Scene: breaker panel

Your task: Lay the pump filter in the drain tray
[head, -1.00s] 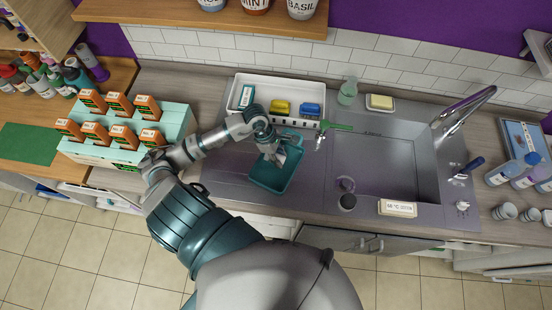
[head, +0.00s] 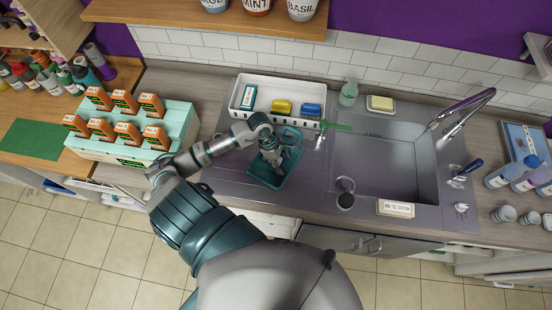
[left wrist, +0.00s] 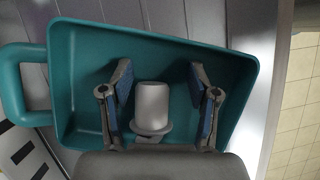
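The pump filter, a grey cylinder with a wider flange (left wrist: 152,105), lies in the teal tray with a loop handle (left wrist: 85,120), which I take as the drain tray. The tray also shows in the head view (head: 262,178), on the metal drainboard left of the sink basin. My left gripper (left wrist: 160,80) reaches down into the tray, its two blue-padded fingers open on either side of the filter with a visible gap on each side. In the head view my left gripper (head: 275,160) hides most of the filter. My right gripper is not in view.
A white bin (head: 236,112) with a yellow and a blue sponge stands behind the tray. A green brush (head: 336,126) lies beside it. The sink basin (head: 390,168) is to the right; orange boxes stand on a mint stand (head: 185,130) at left.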

